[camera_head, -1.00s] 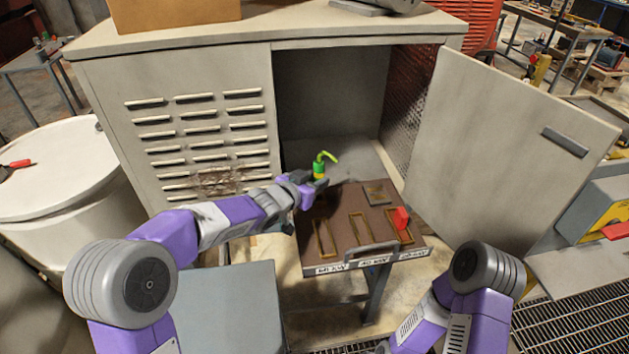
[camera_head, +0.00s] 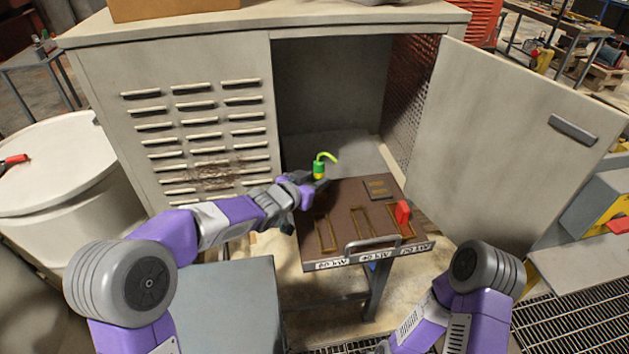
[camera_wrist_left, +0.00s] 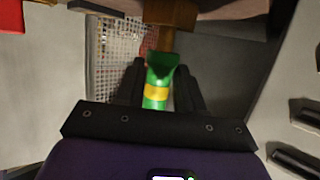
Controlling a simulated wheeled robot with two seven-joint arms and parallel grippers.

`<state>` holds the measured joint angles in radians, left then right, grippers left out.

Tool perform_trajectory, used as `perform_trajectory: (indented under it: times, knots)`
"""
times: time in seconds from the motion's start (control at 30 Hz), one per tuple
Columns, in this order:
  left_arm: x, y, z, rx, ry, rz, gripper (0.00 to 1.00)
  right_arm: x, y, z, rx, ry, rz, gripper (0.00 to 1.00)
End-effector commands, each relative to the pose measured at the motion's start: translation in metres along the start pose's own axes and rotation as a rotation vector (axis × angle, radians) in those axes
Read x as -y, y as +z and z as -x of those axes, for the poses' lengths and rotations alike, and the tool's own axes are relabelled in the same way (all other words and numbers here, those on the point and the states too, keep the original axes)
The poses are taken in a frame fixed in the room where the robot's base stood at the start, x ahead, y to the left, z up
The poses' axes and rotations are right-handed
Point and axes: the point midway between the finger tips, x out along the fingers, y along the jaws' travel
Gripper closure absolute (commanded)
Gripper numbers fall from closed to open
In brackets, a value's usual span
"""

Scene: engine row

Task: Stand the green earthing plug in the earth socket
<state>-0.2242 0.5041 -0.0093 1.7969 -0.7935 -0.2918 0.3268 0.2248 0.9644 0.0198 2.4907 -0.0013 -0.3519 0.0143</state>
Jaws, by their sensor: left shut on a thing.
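The green earthing plug (camera_head: 319,168), with a yellow-green lead curving from its top, stands roughly upright at the cabinet opening, by the tray's back left corner. My left gripper (camera_head: 317,181) is shut on it. In the left wrist view the plug (camera_wrist_left: 157,88) shows a yellow band between the dark fingers (camera_wrist_left: 160,92). Just beyond it is a brown-orange block with a narrower stem (camera_wrist_left: 170,14); I cannot tell whether this is the earth socket. The socket is not clearly identifiable in the head view. My right gripper is outside the frame.
The brown tray (camera_head: 343,197) has several framed slots, a small plate (camera_head: 380,188), a red handle (camera_head: 402,212) and a front grab bar (camera_head: 372,244). The open cabinet door (camera_head: 510,150) stands at right. A grey box (camera_head: 225,305) is below my left arm.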

Motion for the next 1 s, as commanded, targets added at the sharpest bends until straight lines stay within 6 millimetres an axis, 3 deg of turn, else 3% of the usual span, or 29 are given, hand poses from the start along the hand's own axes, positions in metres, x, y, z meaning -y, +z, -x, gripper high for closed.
perform_trajectory:
  times: [0.57, 0.6, 0.7, 0.77, 1.0]
  knots:
    - [0.0, 0.014, -0.005, -0.001, 0.0, -0.001, 0.96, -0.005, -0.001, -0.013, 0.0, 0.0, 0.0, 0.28]
    - [0.0, 0.013, -0.005, -0.001, 0.0, -0.001, 0.57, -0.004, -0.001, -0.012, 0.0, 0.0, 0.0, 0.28]
    - [0.0, 0.013, -0.004, -0.001, 0.0, -0.001, 0.42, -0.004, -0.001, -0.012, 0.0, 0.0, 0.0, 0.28]
    - [0.0, 0.013, -0.004, -0.001, 0.0, -0.001, 0.33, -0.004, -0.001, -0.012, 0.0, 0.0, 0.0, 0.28]
    - [0.0, 0.013, -0.004, 0.001, 0.0, 0.0, 0.33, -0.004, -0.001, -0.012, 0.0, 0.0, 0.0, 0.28]
